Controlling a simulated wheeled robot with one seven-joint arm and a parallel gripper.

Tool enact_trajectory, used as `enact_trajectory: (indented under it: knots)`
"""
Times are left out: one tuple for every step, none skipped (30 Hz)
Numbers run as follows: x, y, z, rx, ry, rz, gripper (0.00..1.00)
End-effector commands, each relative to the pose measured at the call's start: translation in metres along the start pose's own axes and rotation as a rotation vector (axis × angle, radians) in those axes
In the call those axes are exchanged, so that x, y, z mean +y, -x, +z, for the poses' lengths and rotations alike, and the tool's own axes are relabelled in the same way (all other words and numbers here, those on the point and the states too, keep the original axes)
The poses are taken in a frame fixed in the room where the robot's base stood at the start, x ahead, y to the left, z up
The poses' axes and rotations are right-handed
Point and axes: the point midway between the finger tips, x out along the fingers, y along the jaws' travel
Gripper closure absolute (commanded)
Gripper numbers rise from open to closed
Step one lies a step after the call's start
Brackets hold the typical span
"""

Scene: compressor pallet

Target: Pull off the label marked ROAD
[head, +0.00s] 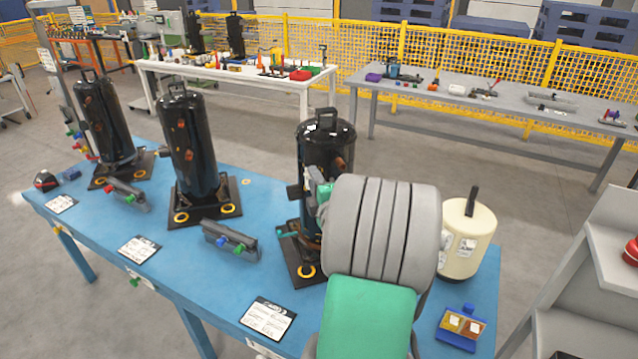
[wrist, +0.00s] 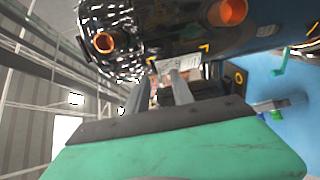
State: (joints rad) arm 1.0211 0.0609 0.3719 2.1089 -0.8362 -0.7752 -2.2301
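The black compressor (head: 325,145) on the right of the blue table stands upright behind my arm, which hides its lower part. In the wrist view, the compressor's glossy black body (wrist: 170,30) fills the top, with copper-coloured ports. A small pale label (wrist: 178,63) shows on it; its writing is too small to read, so I cannot confirm ROAD. My gripper (wrist: 165,75) has its two fingers apart, with a gap between them, and the tips are at the label's lower edge. I cannot tell whether they touch it. The head view does not show the fingertips.
Two more black compressors (head: 190,145) (head: 103,120) stand left on the blue table (head: 190,285). A cream tank (head: 466,235) stands right of my arm. Written cards (head: 267,320) lie along the front edge, and a grey tool with coloured knobs (head: 230,240) lies mid-table.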

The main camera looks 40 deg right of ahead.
Motion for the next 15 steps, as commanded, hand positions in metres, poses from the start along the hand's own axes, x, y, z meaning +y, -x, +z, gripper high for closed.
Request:
enact_trajectory:
  knots:
    - [0.0005,-0.0029,-0.0002,0.0,0.0,-0.001,0.71]
    - [0.0003,-0.0037,-0.0001,0.0,0.0,0.0,0.71]
    - [0.0,-0.0043,0.0,0.0,0.0,0.0,0.71]
    - [-0.0002,-0.0044,0.0,-0.001,0.0,0.001,0.71]
    - [-0.0004,-0.0044,0.0001,-0.001,0.0,0.001,0.71]
    - [-0.0004,-0.0043,0.0001,-0.001,0.0,0.001,0.71]
    - [-0.0005,-0.0042,0.0001,-0.001,0.0,0.001,0.71]
    - [-0.0005,-0.0042,0.0001,-0.001,0.0,0.001,0.71]
    - [-0.0005,-0.0042,0.0,-0.001,0.0,0.001,0.73]
    - [-0.0005,-0.0041,0.0,0.0,0.0,0.001,0.75]
    - [-0.0005,-0.0041,0.0,0.0,0.0,0.0,0.78]
    - [-0.0005,-0.0041,0.0,0.0,0.0,0.0,0.81]
    - [-0.0005,-0.0041,0.0,0.0,0.0,0.0,0.84]
    - [-0.0005,-0.0041,0.0,0.0,0.0,0.0,0.86]
    - [-0.0004,-0.0041,-0.0001,0.0,0.0,0.0,0.89]
